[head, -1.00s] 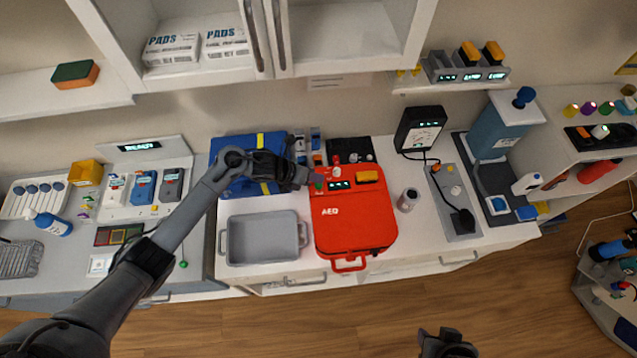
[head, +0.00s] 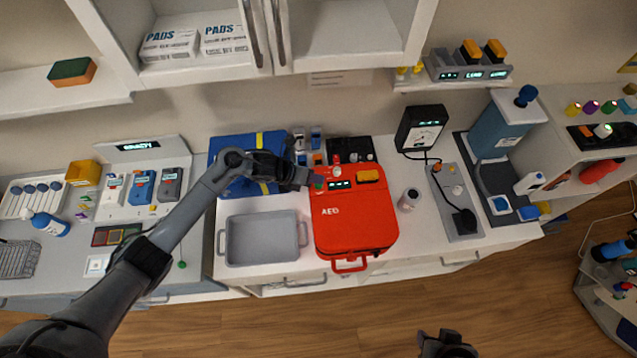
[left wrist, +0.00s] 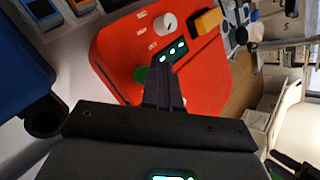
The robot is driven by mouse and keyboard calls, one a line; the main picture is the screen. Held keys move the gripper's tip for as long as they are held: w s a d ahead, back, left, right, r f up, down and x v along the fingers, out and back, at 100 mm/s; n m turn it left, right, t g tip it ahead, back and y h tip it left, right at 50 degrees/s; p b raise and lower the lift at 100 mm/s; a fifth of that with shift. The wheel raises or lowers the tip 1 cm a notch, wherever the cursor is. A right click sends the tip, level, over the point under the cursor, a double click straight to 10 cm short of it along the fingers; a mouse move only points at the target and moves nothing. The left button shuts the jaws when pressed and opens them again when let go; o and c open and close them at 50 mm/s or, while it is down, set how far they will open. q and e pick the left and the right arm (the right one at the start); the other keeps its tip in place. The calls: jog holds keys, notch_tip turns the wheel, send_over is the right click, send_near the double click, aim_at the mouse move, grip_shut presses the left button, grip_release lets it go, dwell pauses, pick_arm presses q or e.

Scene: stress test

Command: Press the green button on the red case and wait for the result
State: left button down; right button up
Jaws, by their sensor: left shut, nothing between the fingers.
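The red case (head: 355,228), marked AED, lies on the white counter with its handle toward the front edge. Its green button (head: 319,188) is at the upper left corner of its top. My left gripper (head: 310,181) is shut and empty, with its fingertips right at the button. In the left wrist view the shut fingers (left wrist: 163,82) reach over the red case (left wrist: 210,78) and partly hide the green button (left wrist: 141,76). I cannot tell whether they touch it. A dark part of my right gripper (head: 447,343) shows at the bottom edge; its jaws are unclear.
A lit display (left wrist: 173,51), a white knob (left wrist: 165,23) and an orange block (head: 368,176) sit on the case. A grey tray (head: 262,240) stands left of it, a blue case (head: 235,180) behind my left arm, and a small can (head: 409,199) to the right.

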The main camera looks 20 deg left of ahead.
pick_arm(q)
jog(key=shift+f+b, duration=0.45)
jog(key=shift+b, duration=0.15)
dwell(0.7)
jog(key=shift+r, duration=0.15)
dwell(0.3)
jog(key=shift+r+p, duration=0.35)
jog(key=shift+r, duration=0.35)
jog(key=shift+r, duration=0.1)
jog(key=shift+r+p, duration=0.2)
jog(key=shift+p, duration=0.15)
jog(key=shift+r+p, duration=1.4)
jog(key=shift+r, duration=0.85)
